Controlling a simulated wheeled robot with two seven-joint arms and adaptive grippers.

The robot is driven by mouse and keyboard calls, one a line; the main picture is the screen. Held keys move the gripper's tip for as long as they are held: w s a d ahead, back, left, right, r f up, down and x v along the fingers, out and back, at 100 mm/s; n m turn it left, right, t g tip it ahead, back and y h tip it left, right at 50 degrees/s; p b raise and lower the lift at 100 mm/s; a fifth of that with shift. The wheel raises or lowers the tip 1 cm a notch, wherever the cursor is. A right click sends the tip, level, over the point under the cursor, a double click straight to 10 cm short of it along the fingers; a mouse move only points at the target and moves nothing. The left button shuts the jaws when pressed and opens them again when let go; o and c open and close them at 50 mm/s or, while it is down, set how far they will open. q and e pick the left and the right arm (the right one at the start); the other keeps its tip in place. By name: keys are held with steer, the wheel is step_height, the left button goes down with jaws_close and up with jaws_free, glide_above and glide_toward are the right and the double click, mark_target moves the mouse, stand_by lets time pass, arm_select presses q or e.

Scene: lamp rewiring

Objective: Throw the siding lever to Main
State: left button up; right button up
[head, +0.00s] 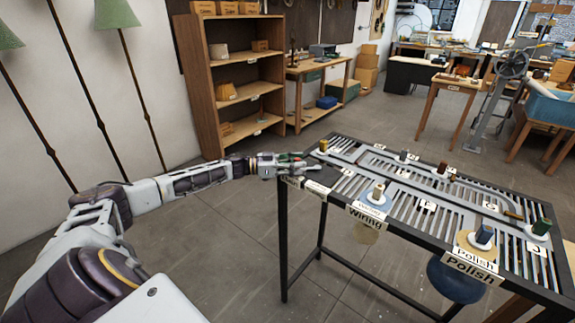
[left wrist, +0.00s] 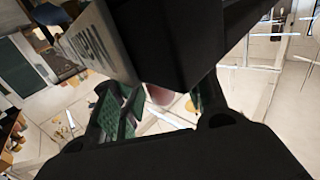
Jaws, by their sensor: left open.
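My left gripper (head: 303,162) reaches in from the left to the near left corner of the slatted track table (head: 283,215). It is open, its green finger pads apart. In the left wrist view, a rounded reddish knob (left wrist: 160,95), which looks like the lever's end, shows between the open fingers (left wrist: 158,110); I cannot tell whether they touch it. A large dark block and a white plate with dark lettering (left wrist: 95,42) stand close in front of that camera. In the head view the gripper covers the lever, so its setting cannot be told. My right gripper is out of view.
The Wiring sign (head: 366,217) and Polish sign (head: 471,268) hang on the front edge. A wooden shelf (head: 200,90) stands behind.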

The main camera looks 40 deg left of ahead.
arm_select(q)
steer(key=shift+a, duration=0.1)
steer(key=v, duration=1.1)
steer(key=shift+s+a, duration=0.25)
steer(key=shift+s, duration=0.1)
stand_by(1.0)
